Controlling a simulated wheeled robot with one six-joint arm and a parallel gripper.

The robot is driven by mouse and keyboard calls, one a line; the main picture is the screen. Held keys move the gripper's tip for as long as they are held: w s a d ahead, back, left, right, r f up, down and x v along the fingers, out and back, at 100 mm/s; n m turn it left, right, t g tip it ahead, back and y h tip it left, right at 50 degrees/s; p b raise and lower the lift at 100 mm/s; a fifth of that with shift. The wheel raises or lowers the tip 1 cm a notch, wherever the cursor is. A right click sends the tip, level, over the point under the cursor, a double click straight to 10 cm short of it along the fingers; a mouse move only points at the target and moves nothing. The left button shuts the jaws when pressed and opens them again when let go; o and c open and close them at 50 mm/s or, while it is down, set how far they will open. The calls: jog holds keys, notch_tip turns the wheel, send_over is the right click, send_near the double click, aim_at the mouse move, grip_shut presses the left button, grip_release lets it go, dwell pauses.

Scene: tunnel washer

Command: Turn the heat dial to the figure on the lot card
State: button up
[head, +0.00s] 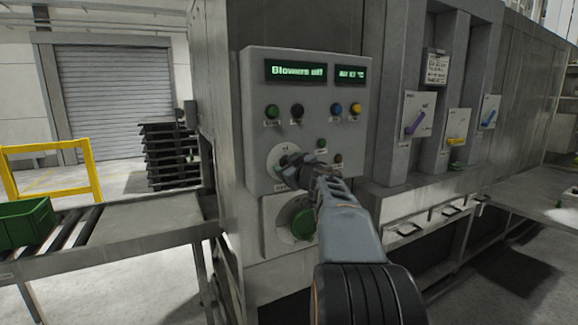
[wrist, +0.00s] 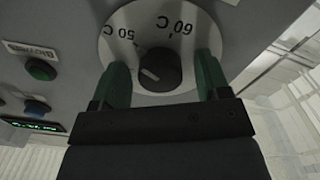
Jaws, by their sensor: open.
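The heat dial is a dark round knob (wrist: 160,70) on a white plate (wrist: 118,32) with figures 50 °C and 60 °C, upside down in the wrist view. A pale mark shows on the left part of the knob's face; I cannot tell which figure it matches. My gripper (wrist: 161,66) is open, its green fingers on either side of the knob; whether they touch it is unclear. In the head view my gripper (head: 299,162) covers much of the dial plate (head: 281,154). A white card (head: 436,67), perhaps the lot card, hangs right of the panel, its print too small to read.
The grey panel (head: 256,90) carries a "Blowers off" display (head: 296,71), a smaller blurred display (head: 350,75) and several coloured buttons. A large green knob (head: 303,224) sits below the dial.

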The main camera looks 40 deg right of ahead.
jog(key=shift+c, duration=0.4)
jog(key=c, duration=0.7)
jog(key=shift+a, duration=0.15)
jog(key=shift+c, duration=0.7)
jog(key=shift+n, duration=0.3)
jog(key=n, duration=1.1)
jog(key=shift+d, duration=0.2)
